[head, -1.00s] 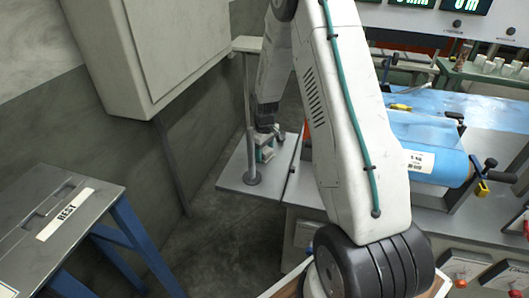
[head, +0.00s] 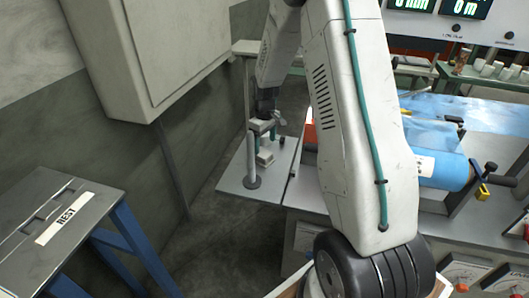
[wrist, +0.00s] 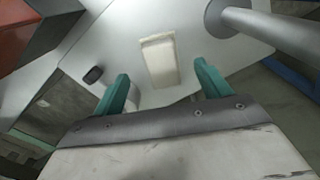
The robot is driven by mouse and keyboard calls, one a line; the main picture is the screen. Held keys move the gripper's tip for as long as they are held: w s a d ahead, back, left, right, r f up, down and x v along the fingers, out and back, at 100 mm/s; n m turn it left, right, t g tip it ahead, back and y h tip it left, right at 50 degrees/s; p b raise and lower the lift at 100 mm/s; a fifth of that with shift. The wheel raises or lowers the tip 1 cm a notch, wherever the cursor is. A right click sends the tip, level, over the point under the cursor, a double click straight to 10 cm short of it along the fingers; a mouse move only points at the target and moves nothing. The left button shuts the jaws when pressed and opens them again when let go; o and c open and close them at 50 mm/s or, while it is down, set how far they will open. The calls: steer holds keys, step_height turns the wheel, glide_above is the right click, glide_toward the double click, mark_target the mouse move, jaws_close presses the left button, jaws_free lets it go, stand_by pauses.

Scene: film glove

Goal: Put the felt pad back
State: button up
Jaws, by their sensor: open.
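The felt pad looks to be the small cream block (wrist: 158,60) lying flat on a light grey plate (wrist: 110,50) in the wrist view. In the head view the pale block (head: 264,158) sits on the plate (head: 230,181), beside the upright post. My gripper (wrist: 161,74) has two teal fingers spread apart, with nothing between them. The block lies beyond the fingertips, lined up with the gap and apart from them. In the head view my gripper (head: 265,138) is just above the block, its fingers small and partly hard to make out.
A metal post (head: 250,140) rises from the plate close to my gripper. A grey table labelled REST (head: 66,220) stands at the left. A wall cabinet (head: 170,50) hangs above. A blue roll (head: 442,168) lies on the bench at right. A small dark knob (wrist: 93,75) is on the plate.

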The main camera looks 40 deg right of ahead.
mark_target(265, 154)
step_height(265, 154, up, 5)
stand_by(0.4)
